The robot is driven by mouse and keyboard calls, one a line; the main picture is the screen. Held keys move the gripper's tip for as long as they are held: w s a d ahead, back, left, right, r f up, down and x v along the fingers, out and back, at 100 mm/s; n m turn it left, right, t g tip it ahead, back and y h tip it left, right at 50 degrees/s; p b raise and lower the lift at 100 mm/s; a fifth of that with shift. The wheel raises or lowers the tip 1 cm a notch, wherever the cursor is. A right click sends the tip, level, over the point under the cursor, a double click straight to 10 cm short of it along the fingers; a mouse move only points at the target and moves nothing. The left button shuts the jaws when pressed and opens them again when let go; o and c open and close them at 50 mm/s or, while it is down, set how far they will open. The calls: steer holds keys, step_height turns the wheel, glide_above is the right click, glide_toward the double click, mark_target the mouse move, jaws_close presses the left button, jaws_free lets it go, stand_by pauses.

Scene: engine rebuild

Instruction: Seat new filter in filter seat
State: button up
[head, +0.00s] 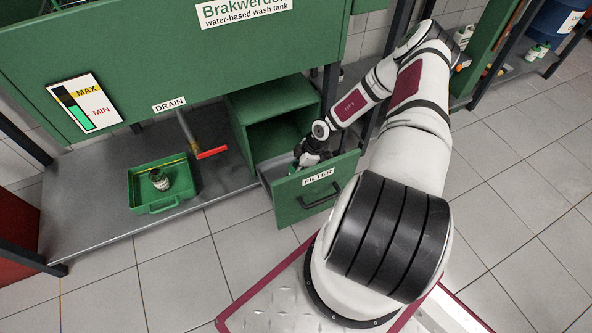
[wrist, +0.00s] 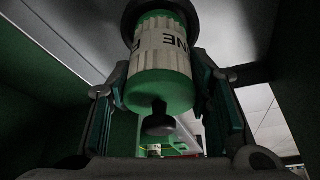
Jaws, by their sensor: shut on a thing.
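A dark round part (wrist: 128,22) lies at the filter's far end in the wrist view. I cannot tell whether that part is the filter seat or whether the filter touches it. In the head view my gripper (head: 308,158) reaches into the open drawer marked FILTER (head: 318,186). The filter's fit in there is mostly hidden.
A green drain tray (head: 166,207) holds a small dark-and-pale canister (head: 159,181). A red-handled drain valve (head: 211,153) is beside it. The green cabinet (head: 275,110) stands over the drawer, and the drawer walls are close around my gripper. Tiled floor is open at right.

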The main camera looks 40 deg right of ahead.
steer(key=shift+f, duration=0.35)
steer(key=o, duration=1)
steer(key=shift+c, duration=0.2)
steer(key=p+v, duration=0.8)
steer(key=v, duration=0.3)
steer(key=shift+p, duration=0.3)
